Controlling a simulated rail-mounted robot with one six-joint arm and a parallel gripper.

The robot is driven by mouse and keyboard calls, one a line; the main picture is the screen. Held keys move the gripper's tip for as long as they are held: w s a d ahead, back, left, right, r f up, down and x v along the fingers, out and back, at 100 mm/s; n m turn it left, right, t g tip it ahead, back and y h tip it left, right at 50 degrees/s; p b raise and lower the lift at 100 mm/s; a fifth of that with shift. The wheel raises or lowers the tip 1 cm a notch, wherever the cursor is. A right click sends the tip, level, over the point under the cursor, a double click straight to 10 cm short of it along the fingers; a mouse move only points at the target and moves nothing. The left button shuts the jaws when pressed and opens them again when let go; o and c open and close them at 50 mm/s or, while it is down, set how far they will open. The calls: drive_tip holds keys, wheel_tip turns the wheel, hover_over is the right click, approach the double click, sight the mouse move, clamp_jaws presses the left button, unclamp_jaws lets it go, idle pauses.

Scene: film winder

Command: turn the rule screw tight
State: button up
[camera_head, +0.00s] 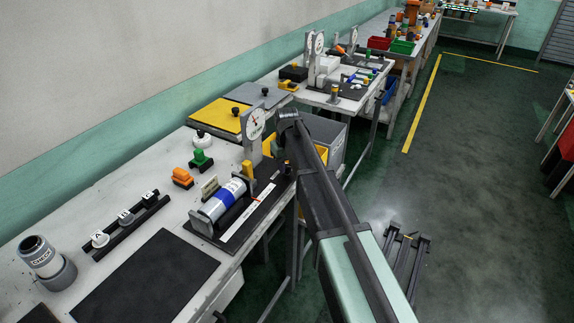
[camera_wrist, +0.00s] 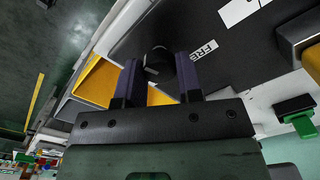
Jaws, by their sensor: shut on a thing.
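The rule screw (camera_wrist: 158,66) shows in the wrist view as a round black knob on the dark base plate (camera_wrist: 240,55). My gripper (camera_wrist: 157,68) has one finger on either side of the knob and is shut on it. In the head view the white rule strip (camera_head: 248,212) lies along the dark plate of the winder, beside a blue-and-white film roll (camera_head: 222,200). My arm reaches over the plate's far right end there and mostly hides the gripper and the screw. I cannot tell how tight the screw is.
A dial gauge (camera_head: 255,123) stands close to my wrist, with a yellow block (camera_head: 247,169) below it. A grey bin (camera_head: 325,137) with yellow is just behind the arm. Orange (camera_head: 182,178) and green (camera_head: 201,160) pieces stand left of the winder.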

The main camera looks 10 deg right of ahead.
sight(287, 166)
drive_tip(key=m, duration=1.1)
drive_tip(key=shift+m, duration=2)
drive_tip(key=o, duration=0.9)
wheel_tip(287, 166, up, 11)
drive_tip(key=p, duration=1.1)
